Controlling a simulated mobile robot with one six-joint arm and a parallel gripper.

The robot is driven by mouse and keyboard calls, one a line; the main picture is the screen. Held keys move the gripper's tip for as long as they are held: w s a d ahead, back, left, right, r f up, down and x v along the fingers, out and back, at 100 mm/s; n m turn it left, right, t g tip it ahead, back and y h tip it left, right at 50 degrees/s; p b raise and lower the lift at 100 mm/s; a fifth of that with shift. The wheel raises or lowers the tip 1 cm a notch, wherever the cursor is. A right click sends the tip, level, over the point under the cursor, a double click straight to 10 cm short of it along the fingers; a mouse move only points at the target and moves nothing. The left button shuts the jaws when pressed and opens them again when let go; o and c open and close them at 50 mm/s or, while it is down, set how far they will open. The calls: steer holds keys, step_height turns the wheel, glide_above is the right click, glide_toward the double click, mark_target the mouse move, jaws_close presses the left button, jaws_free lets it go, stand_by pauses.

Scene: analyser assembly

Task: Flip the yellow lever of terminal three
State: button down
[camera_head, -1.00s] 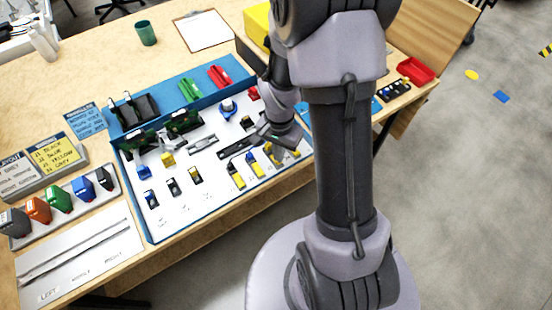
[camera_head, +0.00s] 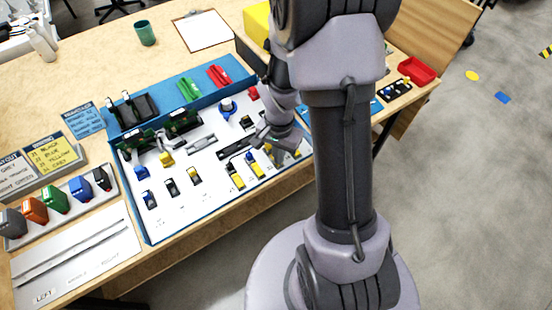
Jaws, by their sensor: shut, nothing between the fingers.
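Several terminals with yellow levers stand in a row near the front edge of the white panel (camera_head: 215,195). Two show clearly, a left one (camera_head: 238,183) and one beside it (camera_head: 257,170). Another yellow part (camera_head: 297,154) shows at the right, partly hidden by my arm. The terminal labels are too small to read, so I cannot tell which is terminal three. My gripper (camera_head: 277,157) is shut and empty, pointing down at the right part of this row. It covers the terminal there. I cannot tell whether the fingertips touch a lever.
Small dark modules with blue, white and yellow tops (camera_head: 171,189) stand left on the panel. Green circuit boards (camera_head: 184,122) and red and green parts (camera_head: 218,76) lie behind. Coloured blocks (camera_head: 54,200) stand at the left. A red tray (camera_head: 416,70) lies right of my arm.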

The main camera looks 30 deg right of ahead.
step_height(320, 180, up, 7)
steer(key=p, duration=0.5)
steer(key=s+a+r+n+t, duration=0.1)
steer(key=a+r+n+t, duration=0.15)
steer(key=r, duration=0.55)
steer(key=s+a+r+n+t, duration=0.1)
steer(key=a+r, duration=0.3)
steer(key=r, duration=0.4)
steer(key=s+a+r+n+t+y, duration=0.2)
steer(key=s+a+r+n, duration=0.1)
steer(key=s+a+r, duration=0.5)
steer(key=shift+s+r+n, duration=0.35)
steer(key=shift+s+r, duration=0.15)
steer(key=shift+s, duration=0.15)
